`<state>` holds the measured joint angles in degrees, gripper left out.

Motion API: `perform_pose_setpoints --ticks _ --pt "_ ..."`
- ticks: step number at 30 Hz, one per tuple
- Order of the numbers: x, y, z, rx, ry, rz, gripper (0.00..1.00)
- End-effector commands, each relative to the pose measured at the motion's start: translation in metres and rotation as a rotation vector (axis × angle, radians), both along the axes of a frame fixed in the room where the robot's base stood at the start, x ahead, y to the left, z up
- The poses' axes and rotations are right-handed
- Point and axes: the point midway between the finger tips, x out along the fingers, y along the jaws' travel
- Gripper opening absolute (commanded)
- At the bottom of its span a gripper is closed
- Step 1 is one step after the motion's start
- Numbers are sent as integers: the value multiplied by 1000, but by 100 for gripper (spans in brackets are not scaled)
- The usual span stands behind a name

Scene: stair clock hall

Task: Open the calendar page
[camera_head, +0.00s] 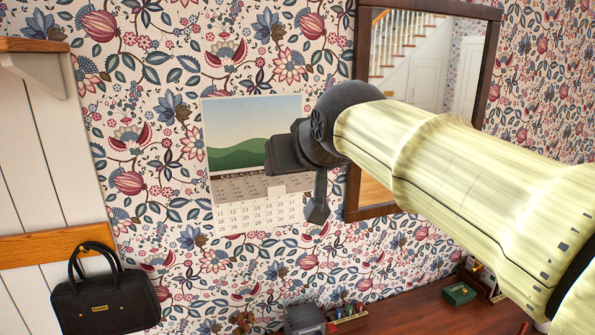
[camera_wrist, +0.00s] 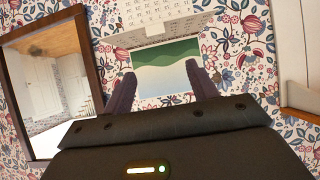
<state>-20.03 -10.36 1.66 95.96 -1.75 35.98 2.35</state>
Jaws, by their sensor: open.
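The calendar hangs on the flowered wall, with a picture of green hills (camera_head: 235,125) above a white date grid (camera_head: 250,213). A dark shaded area lies across the upper part of the grid. My gripper (camera_head: 290,185) is open in front of the calendar's right side, hiding part of its right edge. In the wrist view the calendar appears upside down, with its picture (camera_wrist: 167,72) between my two spread fingers (camera_wrist: 160,78) and the date grid (camera_wrist: 150,14) beyond them. I see nothing between the fingers. Whether a fingertip touches the paper I cannot tell.
A dark-framed mirror (camera_head: 359,190) hangs close to the right of the calendar, behind my arm. A wooden desk (camera_head: 405,312) below holds a green box (camera_head: 458,294) and other small items. A black handbag (camera_head: 105,302) hangs at lower left, under a wooden shelf (camera_head: 32,45).

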Motion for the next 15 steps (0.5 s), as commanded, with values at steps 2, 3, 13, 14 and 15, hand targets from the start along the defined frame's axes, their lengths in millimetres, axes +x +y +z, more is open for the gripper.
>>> perform_pose_setpoints --ticks 2,3,13,14,15 --pt "-10 -3 6 1 -4 0 58" --pt "-13 -4 8 1 -3 0 58" --pt "-19 -6 13 0 0 1 58" --pt "-19 -6 13 0 0 1 58" --pt "-19 -6 13 0 0 1 52"
